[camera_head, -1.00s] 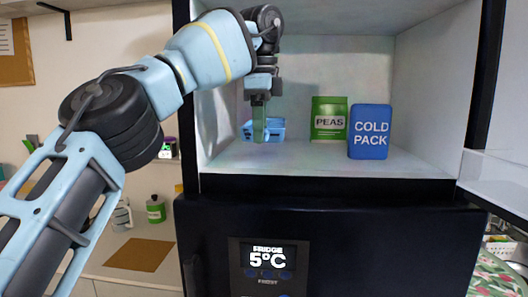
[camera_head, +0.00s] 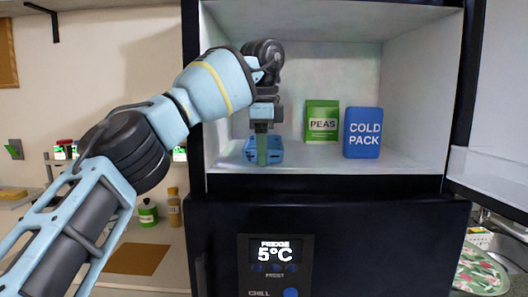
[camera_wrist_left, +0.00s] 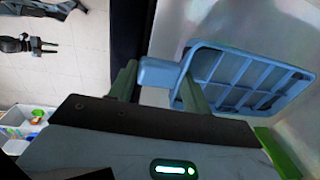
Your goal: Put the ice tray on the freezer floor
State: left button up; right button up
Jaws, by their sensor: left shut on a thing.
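The ice tray (camera_head: 278,152) is a light blue tray low inside the open freezer compartment, at its left side. The wrist view shows its divided cells (camera_wrist_left: 235,78) and a tab at one edge. My left gripper (camera_head: 262,150) reaches in from the left, fingers pointing down, in front of the tray. In the wrist view the left gripper's (camera_wrist_left: 158,85) green fingers are shut on the tab. The pale freezer floor (camera_head: 320,166) lies under the tray; I cannot tell whether they touch. A dark gripper-like shape, perhaps my right gripper (camera_wrist_left: 40,45), shows small in the wrist view.
A green peas bag (camera_head: 322,122) and a blue cold pack (camera_head: 362,133) stand right of the tray. The black freezer frame (camera_head: 193,90) borders the left side. The open door (camera_head: 490,175) is at the right. Clear floor lies in front of the packs.

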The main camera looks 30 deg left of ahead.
pick_arm(q)
jog(key=shift+f, duration=0.1)
jog(key=shift+w+d+f, duration=0.1)
jog(key=shift+w+f, duration=0.05)
jog(key=shift+w, duration=0.25)
jog(key=shift+s, duration=0.1)
jog(key=shift+f, duration=0.1)
jog(key=o, duration=1.4)
jog(key=shift+f, duration=0.1)
jog(key=shift+c, duration=0.2)
